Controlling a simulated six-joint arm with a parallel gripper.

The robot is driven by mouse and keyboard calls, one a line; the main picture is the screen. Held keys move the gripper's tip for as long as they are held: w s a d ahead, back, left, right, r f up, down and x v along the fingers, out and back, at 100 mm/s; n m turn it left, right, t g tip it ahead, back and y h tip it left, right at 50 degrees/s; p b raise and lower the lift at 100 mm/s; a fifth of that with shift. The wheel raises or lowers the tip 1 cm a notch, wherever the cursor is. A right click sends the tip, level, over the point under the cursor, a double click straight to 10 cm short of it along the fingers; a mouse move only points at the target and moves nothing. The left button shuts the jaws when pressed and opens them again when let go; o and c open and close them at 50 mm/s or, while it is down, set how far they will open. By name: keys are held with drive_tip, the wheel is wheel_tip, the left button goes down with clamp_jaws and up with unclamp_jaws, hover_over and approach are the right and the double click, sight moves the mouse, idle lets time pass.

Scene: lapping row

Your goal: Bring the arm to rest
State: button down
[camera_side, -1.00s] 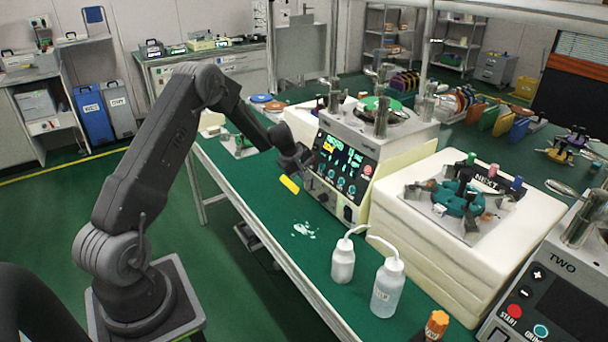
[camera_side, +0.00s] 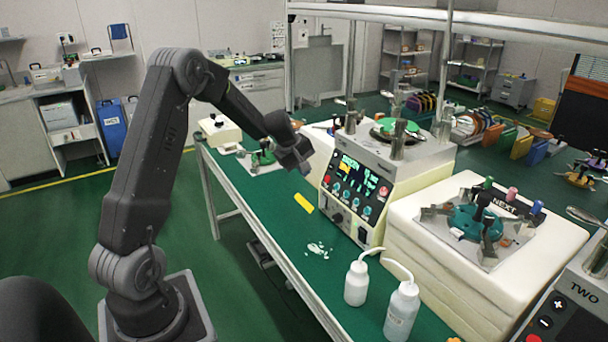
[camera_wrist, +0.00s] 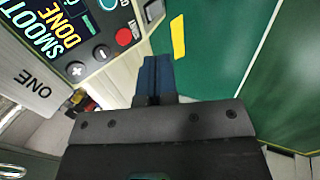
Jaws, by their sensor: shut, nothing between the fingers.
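My gripper (camera_side: 302,165) is raised above the green bench (camera_side: 258,206), in front of the left lapping machine (camera_side: 358,182). The wrist view shows its dark blue fingers (camera_wrist: 154,76) together, with nothing between them. No contact with the machine or bench shows. The wrist view also shows the machine's panel (camera_wrist: 62,28), marked ONE, with a screen reading SMOOTH and DONE. A yellow strip (camera_side: 303,203) lies flat on the bench below the gripper; it also shows in the wrist view (camera_wrist: 178,37).
A fixture marked NEXT (camera_side: 478,220) sits on a cream block at right. Machine TWO (camera_side: 570,300) is at lower right. Open floor lies left.

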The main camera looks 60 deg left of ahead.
drive_tip(key=s+d+r+m, duration=0.4)
drive_tip(key=d+r, duration=0.3)
drive_tip(key=d, duration=0.2)
drive_tip(key=s+d+r+m, duration=0.45)
drive_tip(key=d+r, duration=0.25)
drive_tip(key=d, duration=0.3)
drive_tip(key=s+d+m, duration=0.4)
drive_tip(key=s+d, duration=0.1)
drive_tip(key=s, duration=0.4)
drive_tip(key=s+d+r+m, duration=0.1)
drive_tip(key=s+d+m, duration=0.4)
drive_tip(key=s, duration=0.4)
drive_tip(key=shift+d+r+t, duration=0.15)
drive_tip(key=shift+t, duration=0.15)
